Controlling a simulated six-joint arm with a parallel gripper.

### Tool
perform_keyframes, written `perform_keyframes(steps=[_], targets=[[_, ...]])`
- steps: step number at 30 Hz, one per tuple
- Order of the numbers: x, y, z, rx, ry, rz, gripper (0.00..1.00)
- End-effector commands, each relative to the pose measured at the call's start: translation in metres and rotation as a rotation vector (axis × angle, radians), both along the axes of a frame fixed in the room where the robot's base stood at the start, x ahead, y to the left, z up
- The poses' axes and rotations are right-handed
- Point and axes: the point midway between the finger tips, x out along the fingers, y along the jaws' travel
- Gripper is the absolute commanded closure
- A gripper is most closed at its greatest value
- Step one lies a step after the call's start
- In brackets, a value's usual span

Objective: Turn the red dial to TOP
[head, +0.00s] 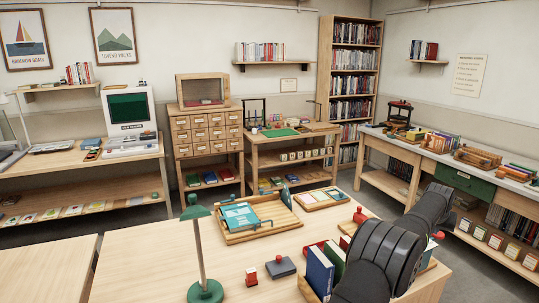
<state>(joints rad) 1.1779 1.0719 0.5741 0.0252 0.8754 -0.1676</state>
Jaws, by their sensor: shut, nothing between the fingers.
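I cannot make out a red dial with a readable TOP mark. Small red parts show on the near table: a red knob (359,214) behind my arm, a red piece (437,236) at the arm's right side, and a red knob (281,259) by a dark grey block (280,267). Which of these, if any, is the dial I cannot tell. My dark arm crosses the lower right and covers part of the table there. My gripper's fingers do not show.
The near table (130,270) has clear room at left. A green lamp (203,250), a red stamp (251,275), a wooden tray frame (232,238) and upright books (320,268) stand on it. A long bench (385,146) stands at right.

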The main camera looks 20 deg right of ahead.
Motion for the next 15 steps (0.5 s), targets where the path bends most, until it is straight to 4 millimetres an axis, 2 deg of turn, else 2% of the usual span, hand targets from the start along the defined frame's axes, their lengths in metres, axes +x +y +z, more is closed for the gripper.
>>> perform_keyframes(steps=[4, 9, 15], targets=[[0.005, 0.009, 0.015, 0.077, -0.005, -0.006, 1.00], [0.008, 0.016, 0.022, 0.128, -0.004, -0.008, 1.00], [0.008, 0.019, 0.012, 0.142, -0.003, -0.008, 1.00]])
